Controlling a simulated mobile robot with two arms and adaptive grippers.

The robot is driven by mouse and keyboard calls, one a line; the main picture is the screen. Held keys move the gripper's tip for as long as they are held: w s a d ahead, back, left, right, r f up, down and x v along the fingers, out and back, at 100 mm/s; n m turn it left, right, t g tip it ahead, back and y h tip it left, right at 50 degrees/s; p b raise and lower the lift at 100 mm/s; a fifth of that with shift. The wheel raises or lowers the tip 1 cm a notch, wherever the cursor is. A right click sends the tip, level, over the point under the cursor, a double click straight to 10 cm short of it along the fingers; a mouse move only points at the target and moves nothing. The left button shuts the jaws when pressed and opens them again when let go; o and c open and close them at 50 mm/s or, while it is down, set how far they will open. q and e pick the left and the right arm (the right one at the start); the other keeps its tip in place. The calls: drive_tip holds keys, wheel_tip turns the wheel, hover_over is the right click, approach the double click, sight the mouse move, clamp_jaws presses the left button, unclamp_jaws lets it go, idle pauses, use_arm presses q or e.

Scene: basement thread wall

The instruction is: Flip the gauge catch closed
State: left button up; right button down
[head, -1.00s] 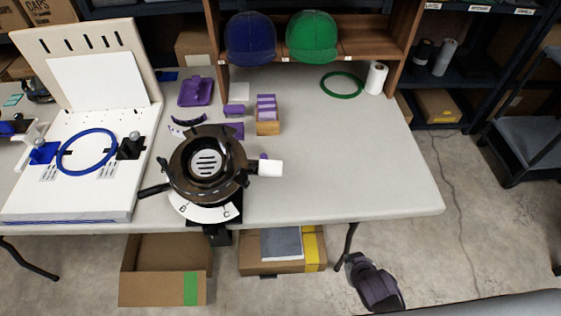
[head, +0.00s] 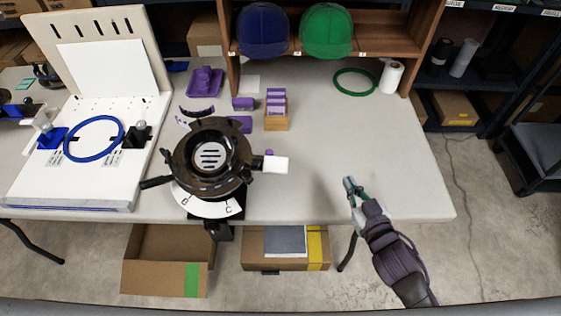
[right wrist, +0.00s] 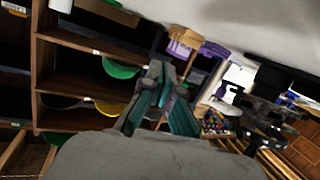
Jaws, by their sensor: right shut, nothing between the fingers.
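The black round gauge (head: 180,165) stands on the table with a slotted pale disc in its middle and a white lettered dial plate (head: 208,205) at its front. A black lever (head: 156,182) sticks out on its left and a white block (head: 275,164) on its right. I cannot tell which of these parts is the catch, or its state. My right gripper (head: 350,187) is over the table's front right part, apart from the gauge and to its right. It is shut and empty; its fingers (right wrist: 160,88) also show in the right wrist view. My left gripper is not in view.
A white board fixture (head: 70,190) with a blue ring (head: 94,138) stands left of the gauge. A wooden box of purple pieces (head: 276,122) is behind it. A green ring (head: 356,82) and white roll (head: 391,76) lie at the back right. The table's right part is mostly clear.

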drive_tip(key=a+n+y, duration=0.2)
drive_tip(key=y, duration=0.1)
drive_tip(key=a+n+y, duration=0.1)
drive_tip(key=shift+r+y, duration=0.25)
drive_tip(key=shift+y, duration=0.05)
drive_tip(key=s+a+n+g+y, duration=0.1)
drive_tip(key=y, duration=0.1)
drive_tip(key=s+a+n+g+y, duration=0.1)
drive_tip(key=n+y, duration=0.1)
drive_tip(key=shift+s+a+f+y, duration=0.2)
drive_tip(key=shift+a+y, duration=0.1)
drive_tip(key=shift+a, duration=0.1)
drive_tip(key=shift+s+a+f+n+g+y, duration=0.1)
drive_tip(key=shift+s+a+n+g+y, duration=0.25)
drive_tip(key=shift+n+y, duration=0.25)
drive_tip(key=p+x, duration=0.1)
drive_tip(key=x, duration=1.3)
drive_tip(key=shift+w+d, duration=0.1)
drive_tip(key=shift+d, duration=0.1)
